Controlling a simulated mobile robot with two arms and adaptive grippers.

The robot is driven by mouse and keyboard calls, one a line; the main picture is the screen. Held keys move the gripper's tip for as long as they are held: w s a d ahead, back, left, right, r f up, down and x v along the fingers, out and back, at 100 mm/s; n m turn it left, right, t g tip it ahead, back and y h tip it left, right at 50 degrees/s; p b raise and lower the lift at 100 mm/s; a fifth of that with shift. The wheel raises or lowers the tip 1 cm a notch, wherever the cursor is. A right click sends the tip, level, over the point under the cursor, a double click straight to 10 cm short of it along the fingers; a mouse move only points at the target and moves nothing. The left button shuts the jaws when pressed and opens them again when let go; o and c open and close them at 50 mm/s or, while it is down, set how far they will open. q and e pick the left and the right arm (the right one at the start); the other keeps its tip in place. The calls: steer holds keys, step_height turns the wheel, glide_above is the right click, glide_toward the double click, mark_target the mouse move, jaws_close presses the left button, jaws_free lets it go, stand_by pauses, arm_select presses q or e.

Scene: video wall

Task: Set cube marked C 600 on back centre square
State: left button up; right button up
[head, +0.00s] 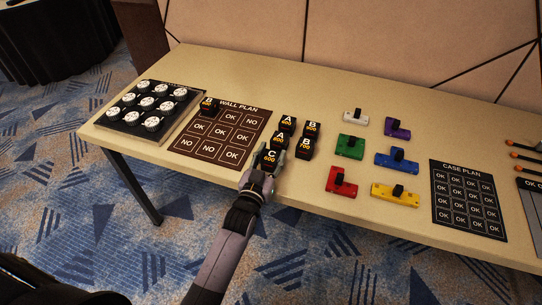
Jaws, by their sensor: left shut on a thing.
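The black cube marked C 600 (269,156) is at the front left of the cube group, near the table's front edge. My left gripper (274,162) is shut on it; whether the cube touches the table cannot be told. The dark wall plan board (194,157) lies to its left, with a grid of squares marked OK or NO. Its back centre square (229,116) is bare. A cube marked B (208,103) stands on the back left square. My right gripper is not in view.
Close behind and right of the held cube stand cubes marked A (280,138), A (287,123), B (312,129) and B (305,148). A tray of white round pieces (126,133) is at left. Coloured blocks (349,146) and a case plan board (467,200) are at right.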

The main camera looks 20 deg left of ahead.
arm_select(q)
steer(key=shift+r, duration=0.1)
steer(key=o, duration=1.2)
